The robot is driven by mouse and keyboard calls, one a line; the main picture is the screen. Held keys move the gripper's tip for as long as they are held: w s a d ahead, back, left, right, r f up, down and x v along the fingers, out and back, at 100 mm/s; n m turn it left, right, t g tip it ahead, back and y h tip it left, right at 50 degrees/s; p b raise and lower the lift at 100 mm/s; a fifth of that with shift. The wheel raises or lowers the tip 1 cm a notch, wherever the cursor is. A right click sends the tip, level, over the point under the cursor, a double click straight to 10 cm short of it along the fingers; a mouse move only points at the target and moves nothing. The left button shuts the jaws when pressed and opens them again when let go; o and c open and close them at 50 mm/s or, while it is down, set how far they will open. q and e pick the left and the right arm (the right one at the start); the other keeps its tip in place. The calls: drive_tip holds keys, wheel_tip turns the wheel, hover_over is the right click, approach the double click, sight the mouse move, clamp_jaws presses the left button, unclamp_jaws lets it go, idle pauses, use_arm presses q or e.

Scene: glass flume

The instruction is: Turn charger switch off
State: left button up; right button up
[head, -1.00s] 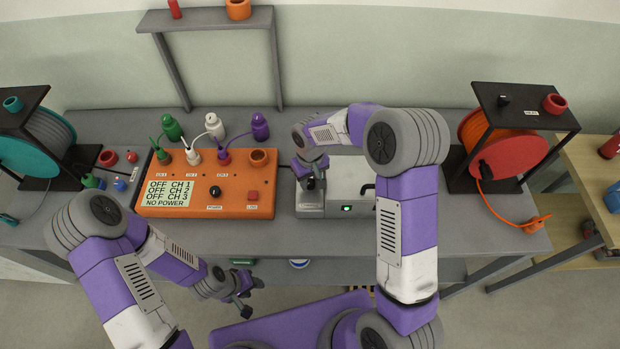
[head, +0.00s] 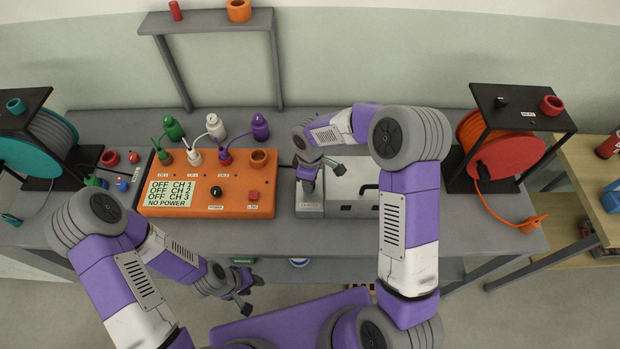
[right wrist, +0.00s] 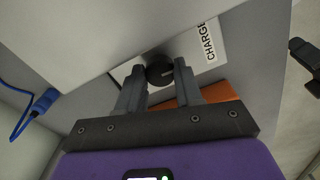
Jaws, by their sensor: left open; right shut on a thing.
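The charger is a grey box (head: 350,207) on the bench, right of the orange power unit; the end of its label shows in the head view. In the right wrist view its black round switch knob (right wrist: 159,72) sits beside the label reading "CHARGE" (right wrist: 210,42). My right gripper (right wrist: 160,66) is shut on the knob, one finger on each side. In the head view the right gripper (head: 307,183) hides the knob. The charger's small front window (head: 347,208) looks dark. My left gripper (head: 246,291) is open and empty in front of the bench.
The orange power unit (head: 240,202) reads OFF for its channels and NO POWER. Green, white and purple bottles (head: 215,127) stand behind it. A teal reel (head: 40,147) stands left, a red and orange reel (head: 505,150) right. The bench front (head: 200,235) is clear.

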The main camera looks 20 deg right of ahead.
drive_tip(key=shift+n, duration=0.3)
drive_tip(key=o, duration=0.8)
wheel_tip(320, 180, up, 8)
drive_tip(key=shift+f+p, duration=0.2)
drive_tip(key=shift+p, duration=0.3)
